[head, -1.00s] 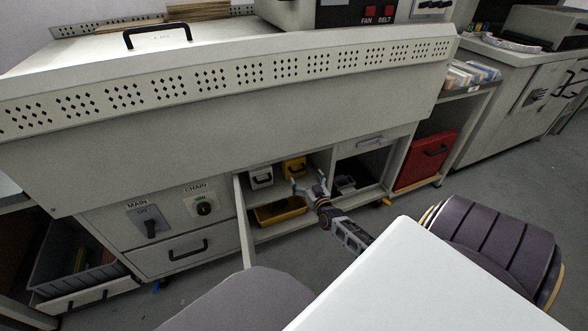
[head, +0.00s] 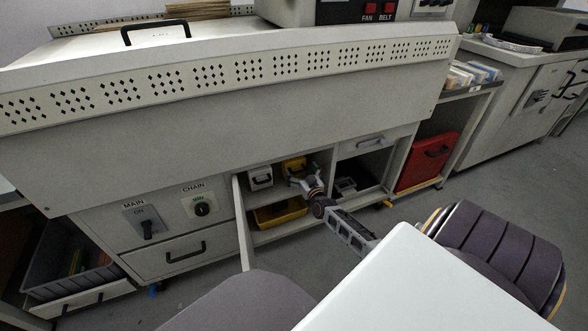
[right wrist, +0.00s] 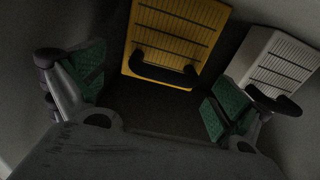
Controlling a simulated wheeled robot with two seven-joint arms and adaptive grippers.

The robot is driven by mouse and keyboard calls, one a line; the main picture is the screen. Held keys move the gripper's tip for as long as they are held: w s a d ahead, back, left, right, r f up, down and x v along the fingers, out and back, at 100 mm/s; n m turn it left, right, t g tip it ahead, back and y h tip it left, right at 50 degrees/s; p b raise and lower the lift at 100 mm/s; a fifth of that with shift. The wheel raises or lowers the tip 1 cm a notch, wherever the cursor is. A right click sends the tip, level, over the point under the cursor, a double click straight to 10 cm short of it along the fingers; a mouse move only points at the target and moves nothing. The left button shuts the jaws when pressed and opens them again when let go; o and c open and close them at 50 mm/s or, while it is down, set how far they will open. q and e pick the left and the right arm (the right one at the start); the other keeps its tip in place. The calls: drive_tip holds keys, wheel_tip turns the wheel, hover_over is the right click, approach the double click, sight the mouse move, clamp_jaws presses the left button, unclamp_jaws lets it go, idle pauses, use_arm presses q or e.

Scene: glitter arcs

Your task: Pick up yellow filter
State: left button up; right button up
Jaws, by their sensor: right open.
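The yellow filter (head: 294,166) stands on the upper shelf of the open cabinet, partly hidden behind my right gripper in the head view. In the right wrist view the yellow filter (right wrist: 178,35) is a ribbed yellow block with a black handle, ahead of the fingers and between their lines. My right gripper (head: 300,180) is at the cabinet opening, just in front of the filter. Its green-padded fingers (right wrist: 158,98) are spread wide with nothing between them. A gap shows between the fingertips and the handle. My left gripper is in neither view.
A white filter (head: 260,177) with a black handle stands beside the yellow one, and in the right wrist view (right wrist: 272,66) it is close to one finger. A yellow tray (head: 280,213) lies on the shelf below. The open cabinet door (head: 243,222) stands left of the opening.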

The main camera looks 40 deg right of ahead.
sight(296, 165)
drive_tip(key=shift+w, duration=0.1)
drive_tip(key=shift+b+x, duration=1.1)
drive_tip(key=shift+x, duration=0.3)
drive_tip(key=shift+b+x, duration=0.55)
drive_tip(key=shift+x, duration=0.55)
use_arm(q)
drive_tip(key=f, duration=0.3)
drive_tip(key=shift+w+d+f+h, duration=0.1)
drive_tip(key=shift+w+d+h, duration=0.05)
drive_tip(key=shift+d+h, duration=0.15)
use_arm(e)
drive_tip(key=shift+a+f, duration=0.1)
drive_tip(key=shift+c, duration=0.6)
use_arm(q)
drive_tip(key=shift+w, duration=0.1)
use_arm(e)
drive_tip(key=c, duration=0.7)
